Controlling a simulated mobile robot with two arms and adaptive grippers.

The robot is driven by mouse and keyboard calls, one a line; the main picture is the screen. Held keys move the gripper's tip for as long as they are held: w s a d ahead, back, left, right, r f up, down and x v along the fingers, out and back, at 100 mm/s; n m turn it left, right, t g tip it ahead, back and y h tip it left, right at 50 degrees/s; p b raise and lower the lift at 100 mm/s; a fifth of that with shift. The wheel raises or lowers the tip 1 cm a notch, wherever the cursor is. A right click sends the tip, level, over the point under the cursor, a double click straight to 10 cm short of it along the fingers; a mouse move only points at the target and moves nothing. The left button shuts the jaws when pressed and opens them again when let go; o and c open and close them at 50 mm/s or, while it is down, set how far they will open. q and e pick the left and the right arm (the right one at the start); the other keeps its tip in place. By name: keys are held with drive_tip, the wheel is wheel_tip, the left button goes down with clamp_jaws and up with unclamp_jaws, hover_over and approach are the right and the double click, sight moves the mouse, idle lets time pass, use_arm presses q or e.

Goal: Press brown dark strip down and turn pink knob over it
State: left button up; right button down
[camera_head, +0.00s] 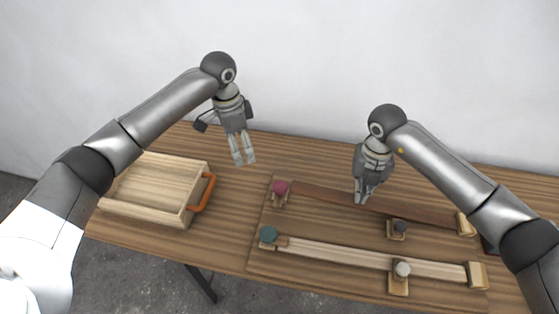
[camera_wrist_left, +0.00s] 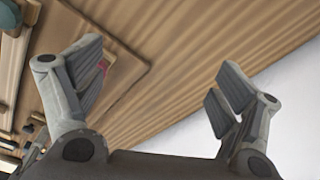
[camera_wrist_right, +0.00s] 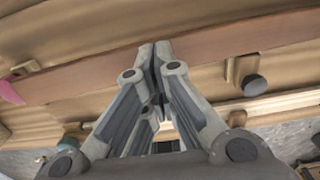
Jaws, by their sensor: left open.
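The brown dark strip (camera_head: 320,198) lies along the back of a wooden board. The pink knob (camera_head: 280,187) stands on a small block at the strip's left end; it also shows at the left edge of the right wrist view (camera_wrist_right: 10,92). My right gripper (camera_head: 362,200) points down at the strip's middle, its fingers shut together; in the right wrist view its fingertips (camera_wrist_right: 155,45) are at the strip (camera_wrist_right: 215,42). Whether they touch it I cannot tell. My left gripper (camera_head: 243,160) is open and empty, above the table, left of and behind the pink knob.
A dark grey knob (camera_head: 400,227) sits in front of the dark strip. A pale strip (camera_head: 345,254) lies nearer, with a teal knob (camera_head: 268,234) and a white knob (camera_head: 402,269). A wooden tray (camera_head: 150,208) with an orange handle (camera_head: 204,192) stands at left.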

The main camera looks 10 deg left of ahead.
sight(279, 191)
use_arm(q)
drive_tip(key=s+d+r+m+y, duration=0.1)
drive_tip(key=s+d+m, duration=0.15)
drive_tip(key=d, duration=0.35)
drive_tip(key=s+d+r+m, duration=0.1)
drive_tip(key=s+d, duration=0.2)
drive_tip(key=d, duration=0.3)
use_arm(e)
drive_tip(key=shift+s, duration=0.1)
use_arm(q)
drive_tip(key=shift+g, duration=0.3)
drive_tip(key=f, duration=1.2)
drive_tip(key=shift+s+a, duration=0.1)
drive_tip(key=shift+a, duration=0.1)
drive_tip(key=c, duration=1.1)
use_arm(e)
drive_tip(key=shift+f, duration=0.15)
use_arm(q)
drive_tip(key=shift+r, duration=0.1)
use_arm(e)
drive_tip(key=shift+f, duration=0.6)
